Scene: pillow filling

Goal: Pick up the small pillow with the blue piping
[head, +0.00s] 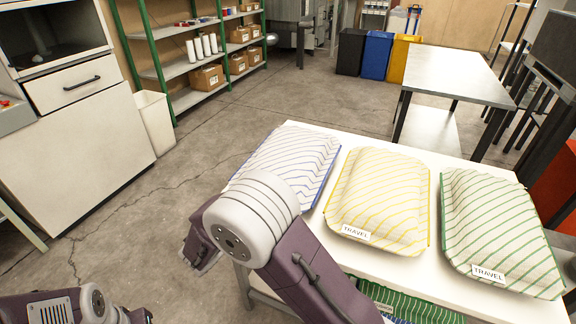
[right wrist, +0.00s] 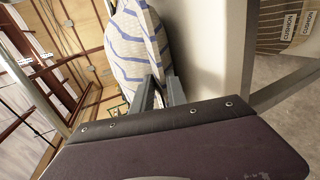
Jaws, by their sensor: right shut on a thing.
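The pillow with blue stripes and blue piping (head: 292,155) lies at the left end of the white table (head: 400,280) in the head view. My right arm hides its near left part. In the right wrist view the same pillow (right wrist: 128,50) fills the upper middle, and my right gripper (right wrist: 158,92) is shut on its edge. My right gripper's fingertips are hidden behind the arm in the head view. Part of my left arm shows at the bottom left, but its gripper is not in view.
A yellow-striped pillow (head: 380,200) and a green-striped pillow (head: 498,232), both labelled TRAVEL, lie to the right on the same table. Striped items (head: 405,303) sit below the tabletop. A grey table (head: 455,75) stands behind. Floor to the left is clear up to a white bin (head: 154,122).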

